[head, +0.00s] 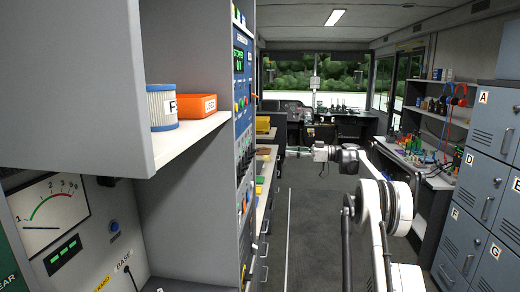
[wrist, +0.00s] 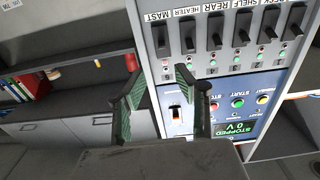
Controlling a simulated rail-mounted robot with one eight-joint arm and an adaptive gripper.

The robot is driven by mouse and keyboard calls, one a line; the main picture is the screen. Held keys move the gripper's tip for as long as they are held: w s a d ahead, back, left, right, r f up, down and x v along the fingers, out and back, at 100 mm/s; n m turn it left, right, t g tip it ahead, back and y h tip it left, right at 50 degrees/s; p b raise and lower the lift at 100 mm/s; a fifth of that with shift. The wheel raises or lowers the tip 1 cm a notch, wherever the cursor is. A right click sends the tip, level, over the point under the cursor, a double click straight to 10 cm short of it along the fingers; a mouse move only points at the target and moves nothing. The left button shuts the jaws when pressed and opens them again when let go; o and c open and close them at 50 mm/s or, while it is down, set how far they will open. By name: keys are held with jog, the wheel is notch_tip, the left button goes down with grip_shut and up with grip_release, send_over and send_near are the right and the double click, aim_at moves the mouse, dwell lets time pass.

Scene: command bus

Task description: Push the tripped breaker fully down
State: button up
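A row of black breaker levers (wrist: 214,31) is set in a pale panel (wrist: 228,62) at the top of the wrist view, with labels including MAST, HEATER, REAR and SHELF. Small lamps, mostly green, sit by the levers. I cannot tell which lever is tripped. My gripper (wrist: 162,84) is open and empty, its green-padded fingers spread in front of the panel's left edge. The fingers look apart from the levers. In the head view my gripper (head: 299,151) is out over the aisle, right of the tall control panel (head: 242,88), which is seen nearly edge-on.
A shelf with a filter (head: 162,107) and orange box (head: 192,106) juts out at left. Grey lockers (head: 484,115) line the right. The aisle floor (head: 322,215) is clear.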

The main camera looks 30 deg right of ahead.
aim_at(258, 151)
jog(key=p+x, duration=0.2)
jog(key=x, duration=1.1)
jog(key=shift+a, duration=0.35)
grip_shut()
